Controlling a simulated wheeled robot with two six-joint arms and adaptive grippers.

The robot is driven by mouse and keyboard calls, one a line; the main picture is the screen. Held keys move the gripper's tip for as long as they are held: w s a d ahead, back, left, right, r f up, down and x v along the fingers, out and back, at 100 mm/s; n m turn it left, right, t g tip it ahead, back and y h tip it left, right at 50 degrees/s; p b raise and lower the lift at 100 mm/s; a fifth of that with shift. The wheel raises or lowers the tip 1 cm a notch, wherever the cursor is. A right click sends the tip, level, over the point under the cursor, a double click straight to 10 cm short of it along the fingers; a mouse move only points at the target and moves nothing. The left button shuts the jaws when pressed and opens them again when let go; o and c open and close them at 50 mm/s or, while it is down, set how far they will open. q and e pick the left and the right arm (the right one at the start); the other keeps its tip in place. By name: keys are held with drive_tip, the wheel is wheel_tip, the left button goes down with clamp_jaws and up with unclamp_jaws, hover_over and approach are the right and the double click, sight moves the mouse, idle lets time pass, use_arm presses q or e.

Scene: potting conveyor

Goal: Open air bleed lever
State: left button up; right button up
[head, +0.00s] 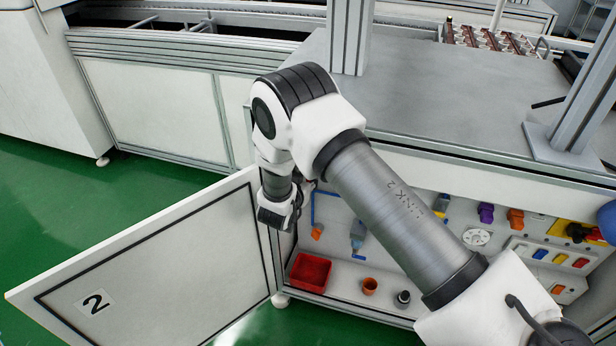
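The open cabinet holds a panel with several coloured valves and fittings. A blue pipe (313,209) runs down its left part to an orange-tipped fitting (317,232). A grey-blue valve (357,232) with a blue lever-like end (358,255) is right of it. I cannot tell which part is the air bleed lever. My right arm crosses the picture and covers part of the panel. My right gripper (299,196) is at the cabinet's left side, near the blue pipe, mostly hidden by its wrist; its fingers cannot be made out. My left gripper is out of view.
The cabinet door (160,262), marked 2, stands open to the left. A red bin (311,272), an orange cup (369,286) and a dark fitting (403,297) stand on the cabinet shelf.

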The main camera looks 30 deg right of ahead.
drive_tip(key=v, duration=0.9)
drive_tip(key=shift+s, duration=0.2)
drive_tip(key=shift+a, duration=0.15)
